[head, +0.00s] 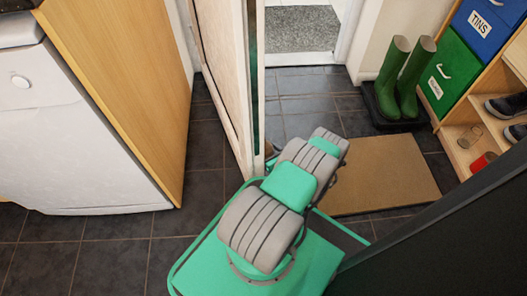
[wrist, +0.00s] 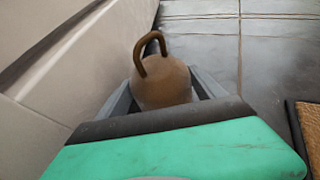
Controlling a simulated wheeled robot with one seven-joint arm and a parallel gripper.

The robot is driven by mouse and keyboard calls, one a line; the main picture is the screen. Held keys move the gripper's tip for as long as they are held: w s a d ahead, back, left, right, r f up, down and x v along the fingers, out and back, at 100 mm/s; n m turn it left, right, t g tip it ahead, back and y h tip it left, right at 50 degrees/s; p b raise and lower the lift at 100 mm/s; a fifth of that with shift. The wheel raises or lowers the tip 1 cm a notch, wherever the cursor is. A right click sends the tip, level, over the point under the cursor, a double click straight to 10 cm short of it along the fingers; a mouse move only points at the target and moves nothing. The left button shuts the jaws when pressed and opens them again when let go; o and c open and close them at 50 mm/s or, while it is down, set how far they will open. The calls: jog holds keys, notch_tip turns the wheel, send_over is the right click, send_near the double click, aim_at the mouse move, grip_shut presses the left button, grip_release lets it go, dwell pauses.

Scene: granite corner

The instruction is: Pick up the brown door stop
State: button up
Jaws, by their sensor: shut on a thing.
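The brown door stop (wrist: 165,83) shows in the wrist view as a rounded brown body with a loop handle on top. My gripper (wrist: 165,95) is shut on it, with a grey finger at each side of the body. Its lower part is hidden behind my gripper's body, and I cannot tell whether it touches the floor. In the head view my arm covers most of this spot, and only a small brown patch shows beside the door's edge (head: 253,130).
A pale door panel (wrist: 60,60) stands close on the left. A brown doormat (head: 385,175) lies to the right. Green boots (head: 405,80) stand on a dark tray by shelves with a blue box (head: 490,30) and a green box (head: 450,80). A white appliance (head: 75,130) is at left. Dark tiles lie between.

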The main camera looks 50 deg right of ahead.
jog(key=c, duration=0.7)
jog(key=shift+r, duration=0.1)
jog(key=shift+c, duration=0.7)
jog(key=shift+r, duration=0.1)
